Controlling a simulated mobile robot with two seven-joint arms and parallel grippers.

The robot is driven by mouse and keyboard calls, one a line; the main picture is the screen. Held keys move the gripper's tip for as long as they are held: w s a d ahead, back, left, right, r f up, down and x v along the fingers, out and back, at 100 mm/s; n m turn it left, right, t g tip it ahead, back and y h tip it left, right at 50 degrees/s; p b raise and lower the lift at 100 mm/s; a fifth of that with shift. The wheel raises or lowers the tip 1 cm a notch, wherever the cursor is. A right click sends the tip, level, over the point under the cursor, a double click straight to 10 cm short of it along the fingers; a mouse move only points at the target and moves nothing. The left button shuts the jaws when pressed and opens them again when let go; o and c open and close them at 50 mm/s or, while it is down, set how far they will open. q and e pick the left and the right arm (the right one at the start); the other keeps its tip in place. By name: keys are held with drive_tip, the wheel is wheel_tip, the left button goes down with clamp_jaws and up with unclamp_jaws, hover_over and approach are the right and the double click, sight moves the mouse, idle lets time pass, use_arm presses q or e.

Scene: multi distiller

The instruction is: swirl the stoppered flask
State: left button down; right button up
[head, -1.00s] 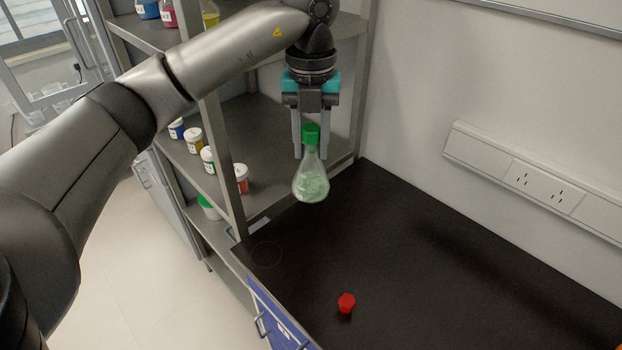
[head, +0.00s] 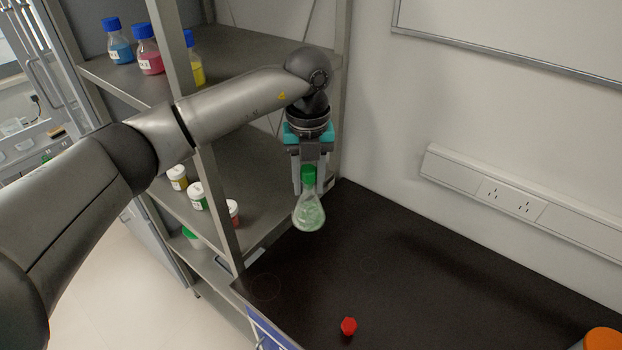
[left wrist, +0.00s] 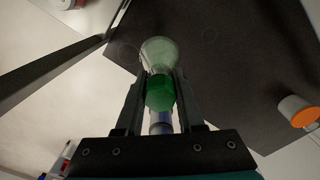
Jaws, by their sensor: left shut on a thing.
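The flask (head: 309,213) is clear glass with pale green contents and a green stopper (head: 308,176). My left gripper (head: 309,186) is shut on the stoppered flask at its green top and holds it upright or nearly so above the black bench. In the left wrist view the green stopper (left wrist: 160,93) sits between the two fingers, with the flask body (left wrist: 158,52) beyond it. My right gripper is in neither view.
The black bench (head: 400,270) is mostly clear. A red cap (head: 348,326) lies near its front edge, and an orange-topped container (head: 602,339) stands at the lower right. A metal shelf (head: 262,165) with jars and bottles stands close behind my left arm.

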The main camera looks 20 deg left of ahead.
use_arm(q)
drive_tip(key=s+d+p, duration=0.3)
drive_tip(key=s, duration=0.3)
drive_tip(key=w+a, duration=0.1)
drive_tip(key=w, duration=0.1)
drive_tip(key=w+a+b, duration=0.1)
drive_tip(key=w, duration=0.1)
drive_tip(key=w+b, duration=0.1)
drive_tip(key=w, duration=0.1)
drive_tip(key=shift+a+f, duration=0.1)
drive_tip(key=shift+a, duration=0.3)
drive_tip(key=shift+s+a+p, duration=0.15)
drive_tip(key=shift+s+a, duration=0.3)
drive_tip(key=shift+a, duration=0.2)
drive_tip(key=shift+s+a+p, duration=0.15)
drive_tip(key=shift+s+a, duration=0.3)
drive_tip(key=shift+a, duration=0.15)
drive_tip(key=s+d+p, duration=0.2)
drive_tip(key=s+d, duration=0.1)
drive_tip(key=s, duration=0.1)
drive_tip(key=shift+d, duration=0.3)
